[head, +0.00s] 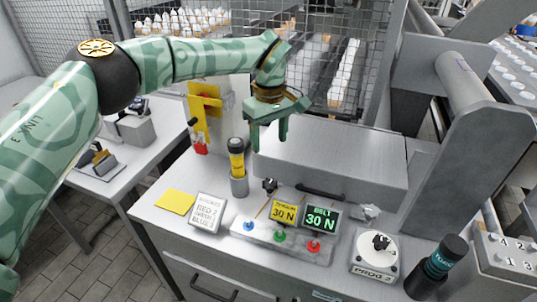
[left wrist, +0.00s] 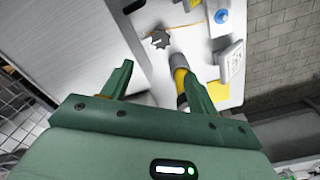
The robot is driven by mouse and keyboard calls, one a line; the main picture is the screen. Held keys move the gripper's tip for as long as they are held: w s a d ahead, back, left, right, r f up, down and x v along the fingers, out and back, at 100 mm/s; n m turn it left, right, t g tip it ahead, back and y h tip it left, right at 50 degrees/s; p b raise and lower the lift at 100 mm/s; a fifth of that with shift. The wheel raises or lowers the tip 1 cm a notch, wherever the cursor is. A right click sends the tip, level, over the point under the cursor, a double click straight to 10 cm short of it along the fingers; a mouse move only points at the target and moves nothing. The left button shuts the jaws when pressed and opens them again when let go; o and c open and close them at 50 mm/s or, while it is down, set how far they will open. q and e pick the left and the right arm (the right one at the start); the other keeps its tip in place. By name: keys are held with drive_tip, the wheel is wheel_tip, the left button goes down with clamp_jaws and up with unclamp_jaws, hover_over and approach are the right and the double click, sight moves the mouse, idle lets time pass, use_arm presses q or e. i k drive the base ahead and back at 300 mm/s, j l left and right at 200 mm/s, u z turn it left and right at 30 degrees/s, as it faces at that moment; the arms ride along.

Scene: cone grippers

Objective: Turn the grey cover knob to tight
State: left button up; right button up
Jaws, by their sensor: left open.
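A light grey knob (head: 372,211) sits at the right front of the long grey cover box (head: 340,160), by its lower edge. A dark star-shaped knob (head: 270,184) sits at the left front of the box; it also shows in the left wrist view (left wrist: 160,40). I cannot read any tight mark. The light grey knob is not clearly seen in the left wrist view. My left gripper (head: 270,146) is open and empty, above the box's left end, left of the grey knob and apart from it. It also shows in the left wrist view (left wrist: 157,75). My right gripper is not in view.
A yellow and black cylinder (head: 237,160) stands close left of my gripper. A dark cylinder (head: 440,265) stands at right.

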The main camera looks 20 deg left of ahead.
sight(371, 213)
drive_tip(key=k, duration=1)
